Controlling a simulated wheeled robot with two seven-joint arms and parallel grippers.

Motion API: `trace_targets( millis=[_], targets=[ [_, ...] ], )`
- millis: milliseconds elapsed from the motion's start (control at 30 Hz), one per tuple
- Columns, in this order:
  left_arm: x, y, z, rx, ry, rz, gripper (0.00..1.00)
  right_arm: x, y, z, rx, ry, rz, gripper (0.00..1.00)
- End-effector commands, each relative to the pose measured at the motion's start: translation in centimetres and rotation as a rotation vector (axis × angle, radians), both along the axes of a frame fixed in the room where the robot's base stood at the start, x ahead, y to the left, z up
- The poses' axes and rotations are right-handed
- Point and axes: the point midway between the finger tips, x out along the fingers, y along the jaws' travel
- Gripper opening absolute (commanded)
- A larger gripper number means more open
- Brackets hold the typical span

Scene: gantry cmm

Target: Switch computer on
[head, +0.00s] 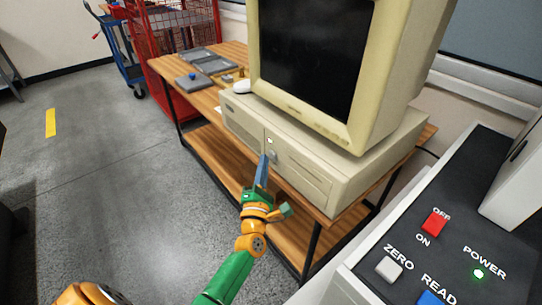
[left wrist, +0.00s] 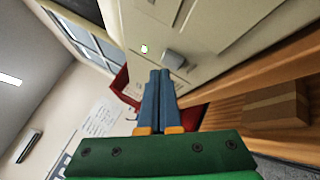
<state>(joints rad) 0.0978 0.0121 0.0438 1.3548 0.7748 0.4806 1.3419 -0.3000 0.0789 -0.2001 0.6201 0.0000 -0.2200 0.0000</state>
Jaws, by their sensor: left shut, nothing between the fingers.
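The beige computer case (head: 300,165) lies flat on a wooden table, with a beige monitor (head: 395,70) on top; its screen is dark. A square grey button (head: 272,155) is on the case front, below a small bright greenish-white light (head: 270,140). The left wrist view also shows the button (left wrist: 173,59) and the light (left wrist: 144,48). My left gripper (head: 264,159) is shut and empty, its blue fingers pointing at the case front. The fingertips, also in the left wrist view (left wrist: 160,73), are close to the button; I cannot tell if they touch. My right gripper is out of view.
A control panel (head: 450,257) with a red OFF/ON switch and lit green POWER lamp is at lower right. A red cage cart (head: 175,35) stands behind. Floor at left is clear.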

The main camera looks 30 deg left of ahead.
Motion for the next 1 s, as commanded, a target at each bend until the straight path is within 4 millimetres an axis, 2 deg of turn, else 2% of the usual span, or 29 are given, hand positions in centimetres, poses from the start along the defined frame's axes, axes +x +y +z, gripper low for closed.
trace_targets(
  millis=[233,633,1000],
  targets=[
    [-0.4,0.2,0.1,0.000,0.002,0.001,0.00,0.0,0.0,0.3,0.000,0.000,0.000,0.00],
    [-5.2,2.2,0.1,0.001,0.001,0.000,0.00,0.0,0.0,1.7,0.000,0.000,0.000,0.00],
    [-5.6,2.3,0.0,-0.001,0.000,0.000,0.00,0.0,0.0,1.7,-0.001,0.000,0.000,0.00]
  ],
)
